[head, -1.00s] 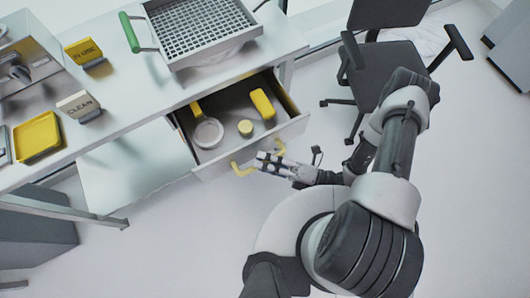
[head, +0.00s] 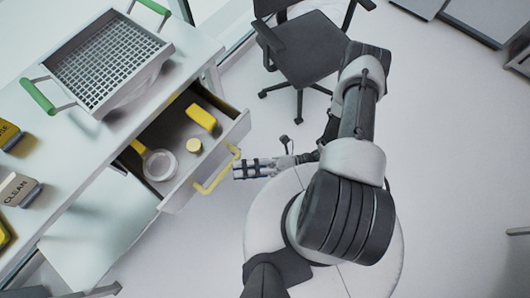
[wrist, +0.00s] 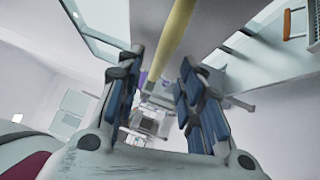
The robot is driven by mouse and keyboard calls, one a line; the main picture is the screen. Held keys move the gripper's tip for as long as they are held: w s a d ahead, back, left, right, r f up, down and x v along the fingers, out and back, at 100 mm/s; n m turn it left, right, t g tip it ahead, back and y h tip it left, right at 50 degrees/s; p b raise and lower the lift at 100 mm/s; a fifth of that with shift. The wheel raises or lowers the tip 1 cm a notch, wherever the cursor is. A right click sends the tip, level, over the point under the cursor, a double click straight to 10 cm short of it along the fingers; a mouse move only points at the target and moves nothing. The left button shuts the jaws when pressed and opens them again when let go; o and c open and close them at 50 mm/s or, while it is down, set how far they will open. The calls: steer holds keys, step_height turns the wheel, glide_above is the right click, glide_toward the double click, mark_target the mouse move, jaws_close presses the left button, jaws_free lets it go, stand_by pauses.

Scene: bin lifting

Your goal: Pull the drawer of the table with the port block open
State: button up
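The table (head: 75,165) is on the left in the head view. Its drawer (head: 185,192) stands pulled out, with its inside showing. A yellow bar handle (head: 216,172) is on the drawer front. In the wrist view the fingers (wrist: 155,105) are spread and nothing is gripped. I cannot make out a port block.
In the drawer lie a round white-rimmed item (head: 160,165) with a yellow handle, a yellow block (head: 202,117) and a small yellow cylinder (head: 194,145). A grid basket (head: 105,65) is on the table. An office chair (head: 305,50) stands behind.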

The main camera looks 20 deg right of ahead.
steer(key=v, duration=0.6)
steer(key=shift+d, duration=0.4)
steer(key=shift+s, duration=0.1)
steer(key=w+d+r+n+g+h, duration=0.2)
steer(key=r+n+g+h, duration=0.3)
steer(key=r+n, duration=0.45)
steer(key=w+d+r+n+g+h, duration=0.1)
steer(key=d+r+n+g+h, duration=0.3)
steer(key=r+n, duration=0.5)
step_height(320, 180, up, 18)
steer(key=s+a+n+t+h, duration=0.2)
steer(key=n+t+h, duration=0.7)
steer(key=n, duration=0.9)
steer(key=shift+s+f+h, duration=0.2)
steer(key=shift+s+h, duration=0.3)
